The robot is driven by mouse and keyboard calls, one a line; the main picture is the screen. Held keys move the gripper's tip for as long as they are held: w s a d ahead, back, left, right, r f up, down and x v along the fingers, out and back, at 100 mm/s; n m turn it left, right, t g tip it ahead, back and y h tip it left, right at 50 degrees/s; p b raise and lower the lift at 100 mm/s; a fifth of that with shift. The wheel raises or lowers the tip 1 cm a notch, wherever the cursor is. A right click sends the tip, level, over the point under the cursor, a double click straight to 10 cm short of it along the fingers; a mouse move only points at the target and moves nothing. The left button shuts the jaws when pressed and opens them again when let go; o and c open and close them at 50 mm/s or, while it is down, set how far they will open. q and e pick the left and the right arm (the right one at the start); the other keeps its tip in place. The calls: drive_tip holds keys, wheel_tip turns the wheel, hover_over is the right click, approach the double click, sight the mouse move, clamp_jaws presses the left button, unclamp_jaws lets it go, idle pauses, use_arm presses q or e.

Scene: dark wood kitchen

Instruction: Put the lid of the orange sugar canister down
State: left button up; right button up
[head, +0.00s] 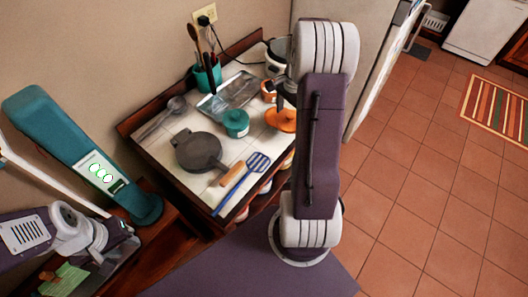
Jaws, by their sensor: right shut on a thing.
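The orange lid (281,121) is at the right part of the white tiled worktop, beside my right arm. My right gripper (282,104) is just above it and shut on it; my arm hides part of the grip. I cannot tell whether the lid touches the worktop. The orange canister (268,93) stands just behind the lid, partly hidden by my gripper. My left gripper (124,228) is at the lower left, away from the worktop; its fingers are too unclear to judge.
A teal lidded pot (236,123) stands left of the lid. A grey pan (198,151), a blue slotted spatula (244,180), a metal tray (229,95), a teal utensil holder (206,76) and a ladle (166,113) crowd the worktop. A tall teal device (75,140) stands left.

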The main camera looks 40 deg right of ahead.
hover_over(265, 153)
wheel_tip(265, 153, down, 6)
drive_tip(key=shift+r+p, duration=0.15)
drive_tip(key=shift+p, duration=0.15)
wheel_tip(265, 153, down, 4)
drive_tip(key=shift+s+r, duration=0.1)
drive_tip(key=shift+f, duration=0.25)
drive_tip(key=shift+f, duration=0.1)
drive_tip(key=o, duration=1.1)
